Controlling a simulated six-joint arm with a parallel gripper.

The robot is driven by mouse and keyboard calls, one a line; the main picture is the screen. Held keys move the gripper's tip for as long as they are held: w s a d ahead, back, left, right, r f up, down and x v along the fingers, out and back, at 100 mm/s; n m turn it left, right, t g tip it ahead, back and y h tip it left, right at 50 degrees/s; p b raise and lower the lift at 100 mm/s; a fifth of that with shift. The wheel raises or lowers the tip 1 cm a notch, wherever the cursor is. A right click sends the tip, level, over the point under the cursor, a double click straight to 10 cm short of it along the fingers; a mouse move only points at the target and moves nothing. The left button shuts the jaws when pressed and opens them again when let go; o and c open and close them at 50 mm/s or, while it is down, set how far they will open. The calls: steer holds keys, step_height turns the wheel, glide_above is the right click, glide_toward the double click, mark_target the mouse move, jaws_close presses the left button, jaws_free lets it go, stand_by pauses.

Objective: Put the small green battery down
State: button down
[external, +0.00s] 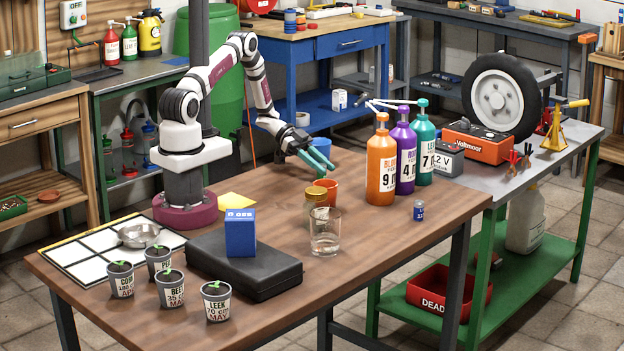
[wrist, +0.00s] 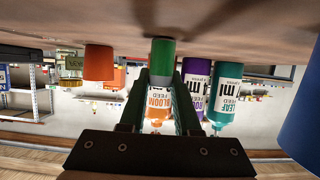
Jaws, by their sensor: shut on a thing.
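My gripper (external: 318,159) is shut on the small green battery (wrist: 162,60). The battery shows between the two fingers in the wrist view, which is upside down, with its end near the brown tabletop. I cannot tell whether it touches the wood. In the external view my gripper reaches low over the brown table (external: 370,245), just behind the orange cup (external: 329,188), and the battery is hard to tell from the teal fingers.
A glass jar (external: 315,207) and a glass of water (external: 325,240) stand in front of the cup. Orange (external: 381,165), purple (external: 403,155) and teal (external: 424,150) pump bottles stand to the right, with a small blue battery (external: 419,211) in front. A blue cup (external: 320,146) is behind my gripper.

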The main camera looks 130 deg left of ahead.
steer(key=c, duration=0.6)
jaws_free()
steer(key=shift+f, duration=0.1)
